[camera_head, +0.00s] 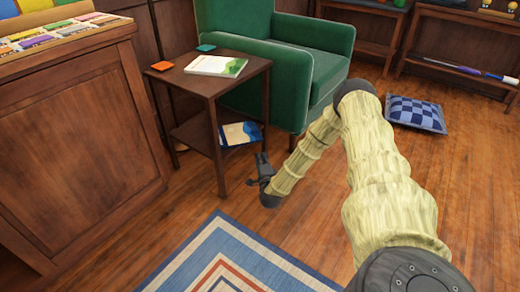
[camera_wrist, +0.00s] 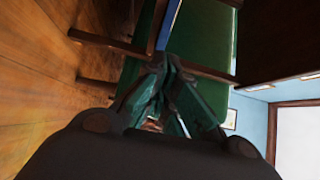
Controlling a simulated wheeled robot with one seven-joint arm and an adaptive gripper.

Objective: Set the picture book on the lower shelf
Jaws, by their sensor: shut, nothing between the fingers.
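A book with a blue, cream and yellow cover (camera_head: 240,133), which looks like the picture book, lies on the lower shelf (camera_head: 196,133) of the small dark wood side table. It is near the shelf's right end. My gripper (camera_head: 262,158) is just in front of and below the book's right side, shut and empty. In the wrist view its fingers (camera_wrist: 165,78) are together, with a narrow blue strip, likely the book's edge (camera_wrist: 169,25), just beyond the tips. Whether they touch it I cannot tell. Another book, white and green (camera_head: 216,66), lies on the table top.
Two coasters, orange (camera_head: 162,66) and teal (camera_head: 206,48), are on the table top. A green armchair (camera_head: 318,75) stands close behind and right of the table. A checked cushion (camera_head: 415,113) and a rug (camera_head: 235,262) lie on the floor.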

